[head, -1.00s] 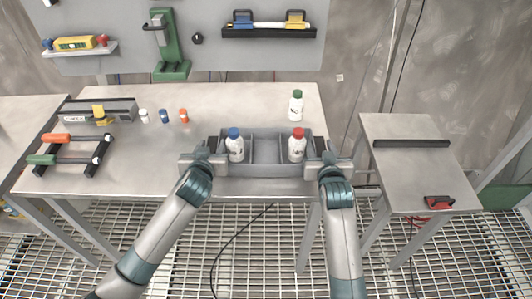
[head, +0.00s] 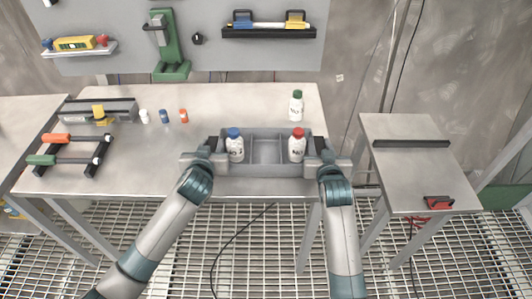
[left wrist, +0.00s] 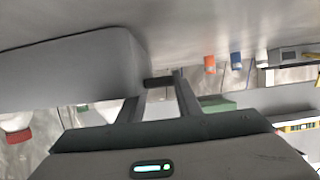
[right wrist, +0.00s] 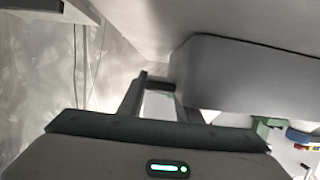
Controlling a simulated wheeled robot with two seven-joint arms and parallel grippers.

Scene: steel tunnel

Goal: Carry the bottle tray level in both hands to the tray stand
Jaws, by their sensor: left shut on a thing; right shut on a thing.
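The grey bottle tray (head: 267,170) is at the front edge of the main table, looking level. A blue-capped white bottle (head: 235,148) stands upright in its left compartment and a red-capped white bottle (head: 297,148) in its right one. The middle compartment looks empty. My left gripper (head: 212,147) is shut on the tray's left handle, dark in the left wrist view (left wrist: 158,82). My right gripper (head: 321,147) is shut on the right handle, also in the right wrist view (right wrist: 161,85). I cannot tell whether the tray touches the table. No stand is clearly identifiable.
A green-capped bottle (head: 296,106) stands behind the tray. Small bottles (head: 164,116) and a rack with orange and green handles (head: 68,150) are on the left. A side table (head: 405,180) on the right has a dark bar (head: 411,143) and red object (head: 438,203); its middle is clear.

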